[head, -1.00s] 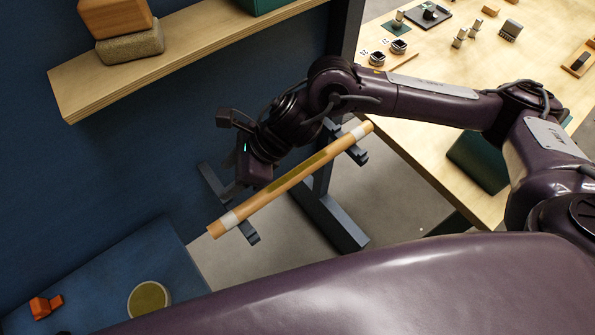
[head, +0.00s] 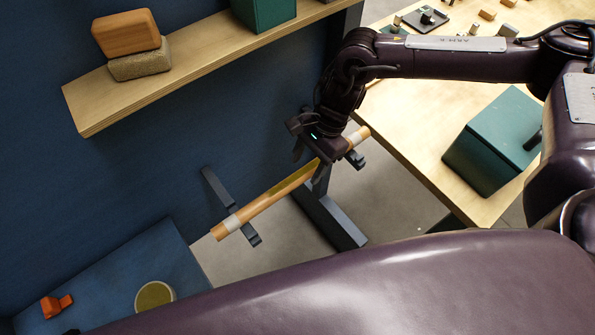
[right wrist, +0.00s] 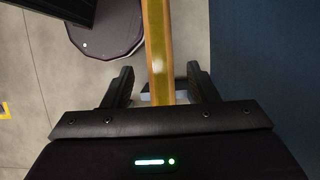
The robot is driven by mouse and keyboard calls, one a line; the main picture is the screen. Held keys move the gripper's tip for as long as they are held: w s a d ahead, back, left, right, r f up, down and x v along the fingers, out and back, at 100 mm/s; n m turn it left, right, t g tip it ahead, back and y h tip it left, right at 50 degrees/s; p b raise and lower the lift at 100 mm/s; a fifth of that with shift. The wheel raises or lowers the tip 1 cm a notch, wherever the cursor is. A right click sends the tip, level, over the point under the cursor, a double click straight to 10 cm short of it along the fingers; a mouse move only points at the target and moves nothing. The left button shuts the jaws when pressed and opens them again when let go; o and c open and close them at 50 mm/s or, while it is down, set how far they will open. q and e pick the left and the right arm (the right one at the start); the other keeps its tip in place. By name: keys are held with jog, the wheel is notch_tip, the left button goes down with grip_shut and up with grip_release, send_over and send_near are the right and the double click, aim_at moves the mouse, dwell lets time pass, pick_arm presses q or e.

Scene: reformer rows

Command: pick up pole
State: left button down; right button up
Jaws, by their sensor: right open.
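The pole (head: 266,199) is a long wooden rod with a light band near each end and an olive middle section. It lies slanted on two dark rack arms. My right gripper (head: 312,160) is open above the pole's upper right part, hiding some of it. In the right wrist view, the pole (right wrist: 157,45) runs lengthwise between the two spread fingers (right wrist: 160,82), with a gap on each side. I cannot tell how far the fingertips reach down around it. My left gripper is not in view.
A dark rack arm (head: 228,200) extends from the blue wall. A wooden shelf (head: 210,60) with blocks is above. A table (head: 425,130) with a green box (head: 490,140) stands at right. A blue surface (head: 115,265) is lower left.

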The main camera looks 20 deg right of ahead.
jog(key=shift+x, duration=1.2)
grip_shut()
jog(key=shift+r, duration=0.1)
